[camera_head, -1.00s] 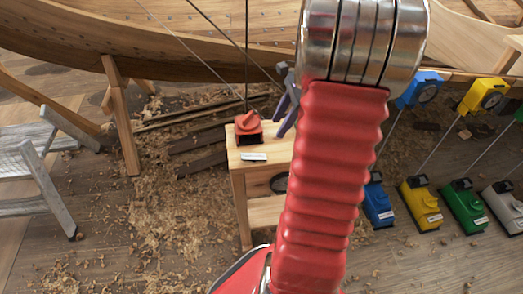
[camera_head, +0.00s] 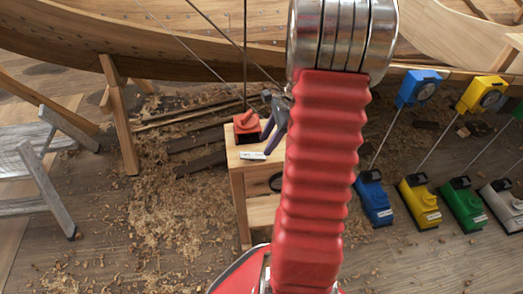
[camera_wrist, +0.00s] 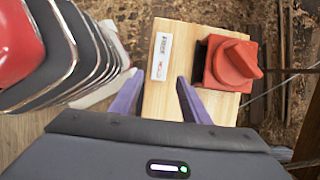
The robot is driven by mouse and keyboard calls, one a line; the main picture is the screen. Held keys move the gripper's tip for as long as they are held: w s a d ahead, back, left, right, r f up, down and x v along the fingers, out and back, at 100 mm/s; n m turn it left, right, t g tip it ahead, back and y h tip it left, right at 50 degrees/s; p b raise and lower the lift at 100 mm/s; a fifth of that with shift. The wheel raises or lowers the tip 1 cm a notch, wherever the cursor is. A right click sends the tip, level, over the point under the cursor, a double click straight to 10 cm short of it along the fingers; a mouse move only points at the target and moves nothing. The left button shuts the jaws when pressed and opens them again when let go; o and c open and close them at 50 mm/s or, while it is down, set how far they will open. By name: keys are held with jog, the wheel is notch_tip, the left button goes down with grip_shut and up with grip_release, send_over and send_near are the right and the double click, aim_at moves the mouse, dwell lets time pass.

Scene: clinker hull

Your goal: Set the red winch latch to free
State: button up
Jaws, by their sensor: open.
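The red winch latch (camera_head: 247,121) is a red box with a turned red knob on top, at the far left corner of the small wooden bench (camera_head: 236,173). In the wrist view the knob (camera_wrist: 237,62) is at the upper right, its blunt pointer aimed right. My gripper (camera_head: 270,128) is just right of the red box in the head view, its purple fingers pointing down. In the wrist view my gripper (camera_wrist: 157,84) is open and empty over the bench top. The right finger lies near the red housing; I cannot tell whether they touch.
A small white label (camera_head: 252,156) lies on the bench in front of the red box. Dark lines run up from the red box past the hull (camera_head: 170,55). Blue, yellow, green and white units (camera_head: 420,205) stand right.

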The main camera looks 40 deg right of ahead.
aim_at(259, 155)
jog(key=x, duration=0.5)
jog(key=shift+c, duration=0.4)
